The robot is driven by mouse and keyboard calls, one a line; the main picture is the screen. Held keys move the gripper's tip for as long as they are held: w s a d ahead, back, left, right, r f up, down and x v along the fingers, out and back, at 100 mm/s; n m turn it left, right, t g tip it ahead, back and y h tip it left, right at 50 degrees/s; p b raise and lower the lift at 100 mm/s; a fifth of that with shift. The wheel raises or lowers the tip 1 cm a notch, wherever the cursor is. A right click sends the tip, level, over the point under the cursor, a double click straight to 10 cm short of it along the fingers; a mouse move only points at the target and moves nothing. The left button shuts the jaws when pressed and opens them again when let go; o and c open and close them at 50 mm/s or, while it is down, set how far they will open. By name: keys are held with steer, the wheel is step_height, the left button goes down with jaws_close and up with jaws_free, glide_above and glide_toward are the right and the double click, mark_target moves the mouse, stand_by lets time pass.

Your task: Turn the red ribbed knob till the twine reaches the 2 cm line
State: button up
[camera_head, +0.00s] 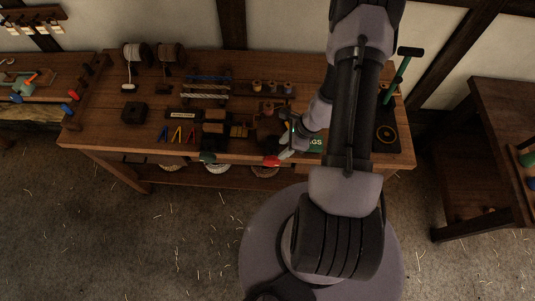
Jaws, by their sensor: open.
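The red knob (271,161) sits at the front edge of the wooden workbench (150,140), near the bench's middle. It is small here, and its ribs cannot be made out. My gripper (285,152) is open just right of the knob, close to it. Whether the fingers touch the knob cannot be told. The twine and the 2 cm line cannot be made out in this view.
A dark green knob (208,157) is left of the red one on the front edge. Small blocks, spools (272,87) and coloured pegs (177,134) crowd the bench top. A green-handled tool (403,72) stands at the right end. Another table (497,110) is at far right.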

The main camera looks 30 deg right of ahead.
mark_target(269, 161)
steer(key=x, duration=1.3)
steer(key=shift+w+a+f+b, duration=0.15)
steer(key=shift+w+f+b, duration=0.05)
steer(key=shift+b, duration=0.2)
jaws_close()
